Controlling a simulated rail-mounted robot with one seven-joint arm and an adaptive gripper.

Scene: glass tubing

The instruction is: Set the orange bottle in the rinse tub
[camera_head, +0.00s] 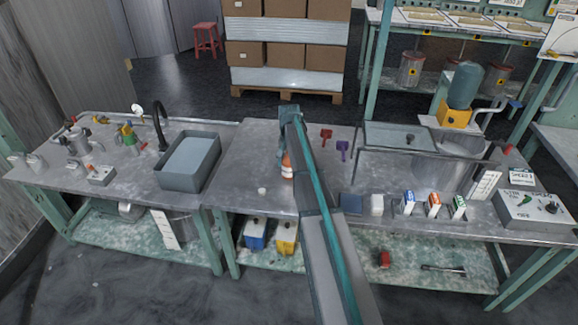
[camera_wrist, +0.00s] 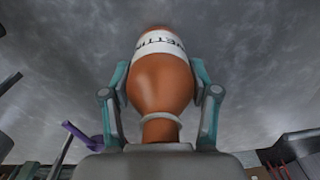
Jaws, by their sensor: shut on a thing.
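The orange bottle (camera_wrist: 160,85) with a white lettered label sits between the two teal fingers of my gripper (camera_wrist: 161,72) in the wrist view. The gripper is shut on its body, with the narrow neck toward my palm. In the head view the bottle (camera_head: 287,165) shows beside my arm over the middle of the bench, partly hidden; I cannot tell whether its base touches the bench top. The rinse tub (camera_head: 207,176) is a grey rectangular basin to the left of the bottle, under a black curved tap, with a pale blue-grey surface inside.
A small white cap-like piece (camera_head: 262,191) lies between bottle and tub. A red tool (camera_head: 326,136) and a purple tool (camera_head: 342,150) lie to the right, before a glass tank (camera_head: 392,137). Several small boxes line the right front. Bench space between bottle and tub is mostly clear.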

